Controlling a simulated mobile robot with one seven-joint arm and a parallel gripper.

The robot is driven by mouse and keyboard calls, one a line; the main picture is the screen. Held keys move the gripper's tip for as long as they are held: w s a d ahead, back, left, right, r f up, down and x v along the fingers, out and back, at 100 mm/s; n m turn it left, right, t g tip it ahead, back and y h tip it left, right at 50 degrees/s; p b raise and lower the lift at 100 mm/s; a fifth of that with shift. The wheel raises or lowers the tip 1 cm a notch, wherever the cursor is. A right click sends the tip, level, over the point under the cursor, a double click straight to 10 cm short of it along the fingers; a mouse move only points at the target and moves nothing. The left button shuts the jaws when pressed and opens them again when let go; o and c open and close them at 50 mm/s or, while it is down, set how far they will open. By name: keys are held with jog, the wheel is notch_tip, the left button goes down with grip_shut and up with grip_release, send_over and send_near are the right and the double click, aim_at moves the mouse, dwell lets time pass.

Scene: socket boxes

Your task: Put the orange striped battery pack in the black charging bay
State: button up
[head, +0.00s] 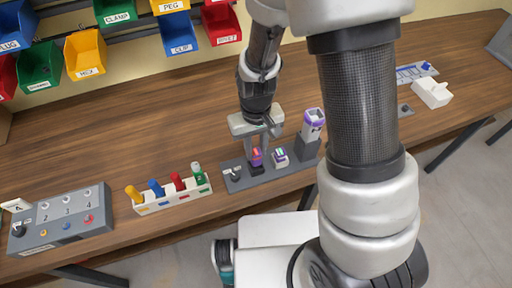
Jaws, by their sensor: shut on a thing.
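My gripper (261,151) points down over the dark grey socket base (243,184) at the middle of the table. Its fingers are closed around a small pack with orange-red and purple on it (256,154), which looks like the orange striped battery pack. The pack is upright at the base; whether it is seated or just above it I cannot tell. A small black-and-white fitting (232,174) sits at the base's left end. A white block with a dark top (280,156) stands just right of the pack. Which spot is the black charging bay is not clear.
A taller grey holder with a purple-and-white top (313,124) stands at the base's right end. A white rack with coloured pegs (172,196) and a numbered grey box (62,218) lie left. My arm hides table on the right. Table behind is clear.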

jog(key=shift+f, duration=0.25)
jog(key=shift+f+b, duration=0.7)
jog(key=shift+b, duration=0.1)
jog(key=shift+f, duration=0.25)
jog(key=shift+b, duration=0.35)
jog(key=shift+f+b, duration=0.65)
jog(key=shift+f, duration=0.2)
jog(key=o, duration=1)
jog(key=shift+r, duration=0.1)
jog(key=shift+o, duration=0.2)
notch_tip(320, 180, up, 18)
jog(key=p, duration=0.2)
jog(key=shift+f, duration=0.25)
